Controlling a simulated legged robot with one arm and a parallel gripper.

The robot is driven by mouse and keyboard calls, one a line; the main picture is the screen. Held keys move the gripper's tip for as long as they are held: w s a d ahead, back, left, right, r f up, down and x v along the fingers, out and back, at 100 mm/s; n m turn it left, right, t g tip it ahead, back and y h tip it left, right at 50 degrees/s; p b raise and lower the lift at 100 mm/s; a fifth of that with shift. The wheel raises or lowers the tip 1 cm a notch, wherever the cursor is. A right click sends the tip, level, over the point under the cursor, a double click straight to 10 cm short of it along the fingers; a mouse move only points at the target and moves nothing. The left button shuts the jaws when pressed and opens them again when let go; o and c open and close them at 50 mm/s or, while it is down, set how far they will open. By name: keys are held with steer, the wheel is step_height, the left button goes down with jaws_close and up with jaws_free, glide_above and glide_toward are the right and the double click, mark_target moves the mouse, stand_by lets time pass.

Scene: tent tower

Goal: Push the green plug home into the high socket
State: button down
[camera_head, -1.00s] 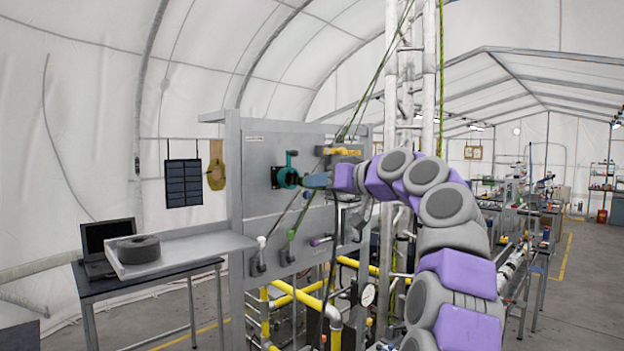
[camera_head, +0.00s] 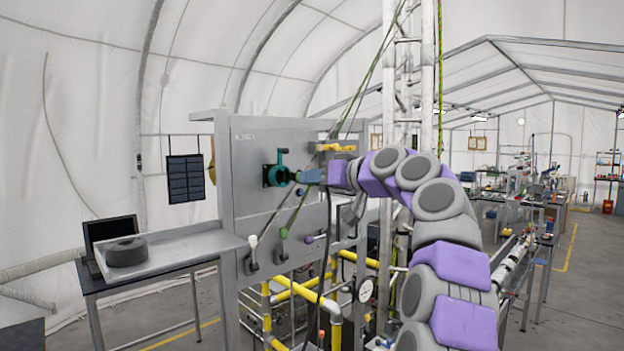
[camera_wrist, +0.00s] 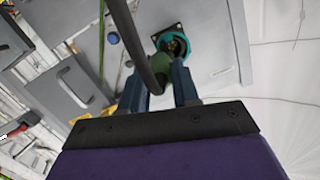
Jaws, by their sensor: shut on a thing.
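The high socket (camera_head: 277,174) is a teal ring on a black square plate, high on the grey panel. In the wrist view the socket (camera_wrist: 176,43) faces me, its ring partly open to view. My gripper (camera_head: 301,177) has blue fingers pointing left at the socket, close in front of it. In the wrist view my gripper (camera_wrist: 158,77) is shut on the green plug (camera_wrist: 147,68), which has a thick dark cable. The plug's front overlaps the socket's lower left edge in this view. I cannot tell whether it has entered. The fingers mostly hide the plug in the head view.
The grey panel (camera_head: 245,200) carries levers, including a green-knobbed one (camera_head: 283,234) below the socket. A yellow handle (camera_head: 335,147) is above my wrist. Yellow pipes (camera_head: 300,290) run beneath. A shelf (camera_head: 190,250) with a dark ring (camera_head: 127,251) juts out left.

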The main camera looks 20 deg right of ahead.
steer(key=shift+w+a+r+n+g+y+p, duration=0.15)
steer(key=shift+a+n+y+p, duration=0.2)
steer(key=shift+p, duration=0.2)
steer(key=shift+w+a+n+g+y+p, duration=0.15)
steer(key=shift+a+n+y+p, duration=0.15)
steer(key=shift+p, duration=0.25)
steer(key=shift+a, duration=0.3)
steer(key=shift+d+f+m+h+b, duration=0.15)
steer(key=shift+d+m+b, duration=0.1)
steer(key=shift+d, duration=0.35)
steer(key=shift+d+f+m+h+b, duration=0.1)
steer(key=shift+d+b, duration=0.1)
steer(key=shift+d, duration=0.35)
steer(key=shift+s+a+r+h+b, duration=0.1)
steer(key=shift+a+h+b, duration=0.15)
steer(key=shift+a, duration=0.15)
steer(key=shift+s+a+r+h+b, duration=0.1)
steer(key=shift+a+h+b, duration=0.1)
steer(key=shift+a, duration=0.2)
steer(key=shift+w+a+f+m, duration=0.15)
steer(key=shift+w+a+m, duration=0.1)
steer(key=shift+m, duration=0.15)
